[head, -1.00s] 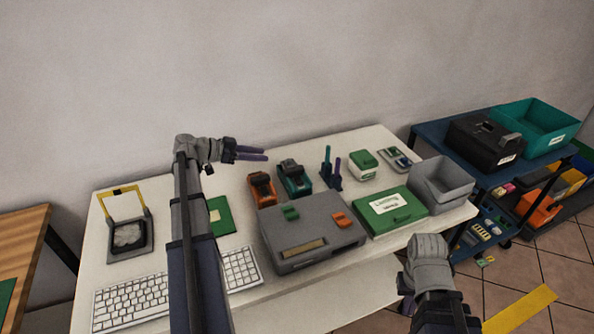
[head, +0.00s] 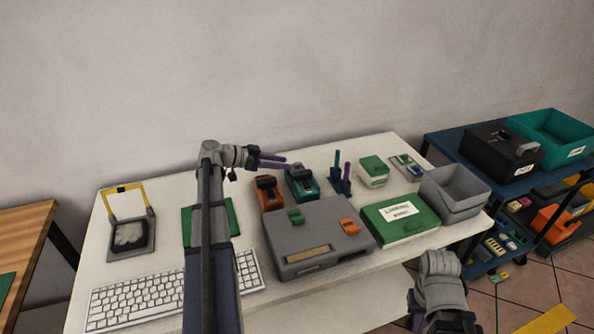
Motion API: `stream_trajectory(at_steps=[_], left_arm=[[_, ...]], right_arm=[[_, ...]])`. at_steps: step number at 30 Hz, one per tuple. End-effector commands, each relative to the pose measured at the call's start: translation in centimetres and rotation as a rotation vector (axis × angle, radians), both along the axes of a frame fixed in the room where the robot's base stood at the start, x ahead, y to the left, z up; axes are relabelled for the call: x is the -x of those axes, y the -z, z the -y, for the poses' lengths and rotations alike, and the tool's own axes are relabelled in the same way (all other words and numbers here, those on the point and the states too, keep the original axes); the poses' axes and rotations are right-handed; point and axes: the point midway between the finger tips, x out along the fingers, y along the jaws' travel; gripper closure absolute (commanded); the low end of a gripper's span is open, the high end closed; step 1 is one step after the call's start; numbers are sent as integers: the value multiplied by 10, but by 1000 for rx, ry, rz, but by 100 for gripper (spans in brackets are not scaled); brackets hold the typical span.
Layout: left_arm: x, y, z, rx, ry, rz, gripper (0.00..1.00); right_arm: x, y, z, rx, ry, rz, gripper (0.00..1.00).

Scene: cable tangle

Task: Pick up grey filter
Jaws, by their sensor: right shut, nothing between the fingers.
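No part is clearly marked as the grey filter. A dark grey lumpy piece (head: 129,236) sits in an open grey case (head: 118,253) with a yellow-framed lid at the table's left; I cannot tell whether it is the filter. My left gripper (head: 288,163) is above the back of the table, behind the orange (head: 268,196) and teal (head: 301,183) devices. Its purple fingers look apart, with nothing seen between them. My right gripper (head: 416,323) is low in front of the table; its shut, empty fingers are mostly hidden by its wrist.
My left arm crosses the table over a green board (head: 190,227) and a white keyboard (head: 130,300). A blue cart (head: 490,160) stands at right.

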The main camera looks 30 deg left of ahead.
Motion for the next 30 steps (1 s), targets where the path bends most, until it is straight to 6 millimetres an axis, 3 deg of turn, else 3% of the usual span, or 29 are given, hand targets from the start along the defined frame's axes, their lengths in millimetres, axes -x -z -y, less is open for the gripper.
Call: stream_trajectory(at_steps=[7, 15, 25, 30], left_arm=[[-27, 18, 20, -1, 3, 1, 61], [-30, 17, 23, 0, 0, 0, 61], [-30, 17, 23, -1, 0, 1, 98], [-30, 17, 23, -1, 0, 1, 100]], right_arm=[[0, 18, 0, 0, 0, 0, 100], [0, 17, 0, 0, 0, 0, 100], [0, 17, 0, 0, 0, 0, 100], [0, 17, 0, 0, 0, 0, 100]])
